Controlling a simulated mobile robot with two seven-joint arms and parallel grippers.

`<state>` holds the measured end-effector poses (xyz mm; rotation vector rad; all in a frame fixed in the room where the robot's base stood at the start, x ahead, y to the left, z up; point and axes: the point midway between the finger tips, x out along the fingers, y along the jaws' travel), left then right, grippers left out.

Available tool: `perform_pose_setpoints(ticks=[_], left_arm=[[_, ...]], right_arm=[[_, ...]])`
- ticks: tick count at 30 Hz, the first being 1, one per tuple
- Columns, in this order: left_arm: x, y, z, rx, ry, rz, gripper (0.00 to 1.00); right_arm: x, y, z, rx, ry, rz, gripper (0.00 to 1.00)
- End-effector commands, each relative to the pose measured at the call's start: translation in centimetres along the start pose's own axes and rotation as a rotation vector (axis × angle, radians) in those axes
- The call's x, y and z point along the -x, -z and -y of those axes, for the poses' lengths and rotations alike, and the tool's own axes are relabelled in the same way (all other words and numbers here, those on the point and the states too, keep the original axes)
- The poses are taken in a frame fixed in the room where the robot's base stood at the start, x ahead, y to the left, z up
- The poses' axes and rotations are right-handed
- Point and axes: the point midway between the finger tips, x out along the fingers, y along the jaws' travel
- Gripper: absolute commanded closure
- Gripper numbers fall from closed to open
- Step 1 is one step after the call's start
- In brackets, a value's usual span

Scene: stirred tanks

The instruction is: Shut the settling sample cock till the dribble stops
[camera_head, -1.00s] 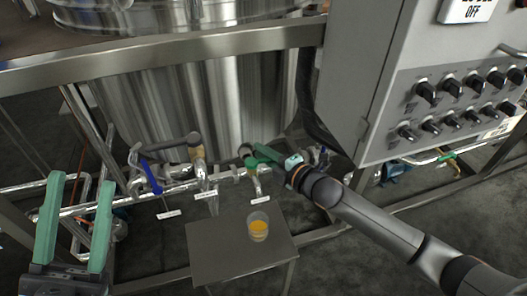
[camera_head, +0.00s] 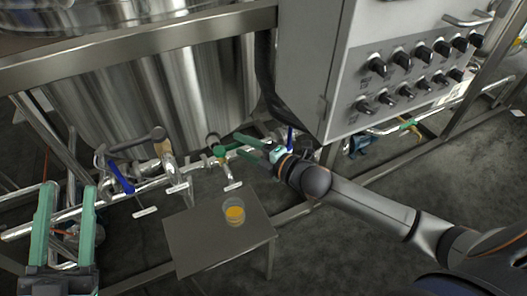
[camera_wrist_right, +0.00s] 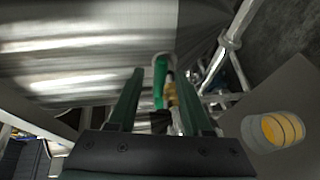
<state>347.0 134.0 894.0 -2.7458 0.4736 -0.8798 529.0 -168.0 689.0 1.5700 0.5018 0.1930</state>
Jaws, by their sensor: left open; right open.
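A row of small cocks sits on the pipework below the tank; their tags are too small to read, so I cannot tell which is the settling one. One has a blue handle (camera_head: 120,177), one a tan body (camera_head: 163,149), one a green handle (camera_head: 219,151). A glass with orange liquid (camera_head: 235,212) stands below the green-handled cock. No dribble is discernible. My right gripper (camera_head: 242,146) is open beside the green-handled cock; in the right wrist view a green handle (camera_wrist_right: 160,82) shows between its fingers, contact unclear. My left gripper (camera_head: 68,212) is open and empty at lower left.
The small table (camera_head: 205,245) under the glass stands in front of the pipes. A grey control cabinet (camera_head: 330,60) with black knobs hangs above right. A steel frame rail (camera_head: 130,38) crosses above. Open floor lies at right.

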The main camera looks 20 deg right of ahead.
Motion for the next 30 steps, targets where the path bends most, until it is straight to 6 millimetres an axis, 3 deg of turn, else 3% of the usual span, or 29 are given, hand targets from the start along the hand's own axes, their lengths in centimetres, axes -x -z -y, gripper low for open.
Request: perform_pose_setpoints(ticks=[6, 12, 19, 30], left_arm=[[0.8, -4.5, -0.4, 0.059, 0.01, 0.197, 0.5], [1.8, -7.2, -0.8, 0.093, 0.012, 0.312, 0.5], [2.4, -8.5, -1.1, 0.11, 0.012, 0.368, 0.5], [2.5, -8.7, -1.1, 0.111, 0.012, 0.373, 0.5]], right_arm=[[3.9, 0.0, 0.0, -0.002, 0.002, 0.0, 0.5], [6.3, 0.0, 0.0, -0.002, 0.001, 0.0, 0.5], [7.4, 0.0, 0.0, 0.0, 0.0, -0.001, 0.5], [7.5, 0.0, 0.0, 0.0, -0.002, 0.0, 0.5]])
